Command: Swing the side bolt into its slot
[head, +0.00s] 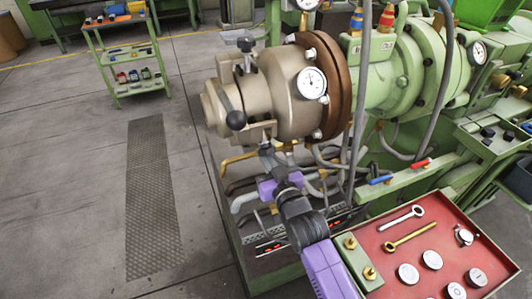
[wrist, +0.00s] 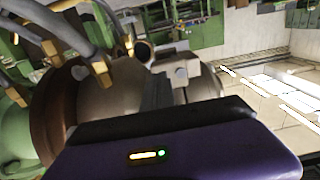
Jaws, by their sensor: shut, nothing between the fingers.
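The beige extruder head (head: 250,95) has a clamp ring and a dark lever with a ball knob (head: 236,119). An upright bolt (head: 246,48) stands in the lugs on its top. At its lower side, a light metal block (head: 258,131), which looks like the side bolt's lug, sits just above my gripper (head: 266,152). My gripper is shut and empty, close under the head. Whether it touches the bolt cannot be told. The side bolt's slot is not clearly visible.
Hoses and brass-fitted pipes (head: 300,165) crowd the space beneath the head. A red tray (head: 430,245) with wrenches and round gauges lies at the lower right. A green cart (head: 130,65) stands at the back left. Open floor (head: 80,190) lies to the left.

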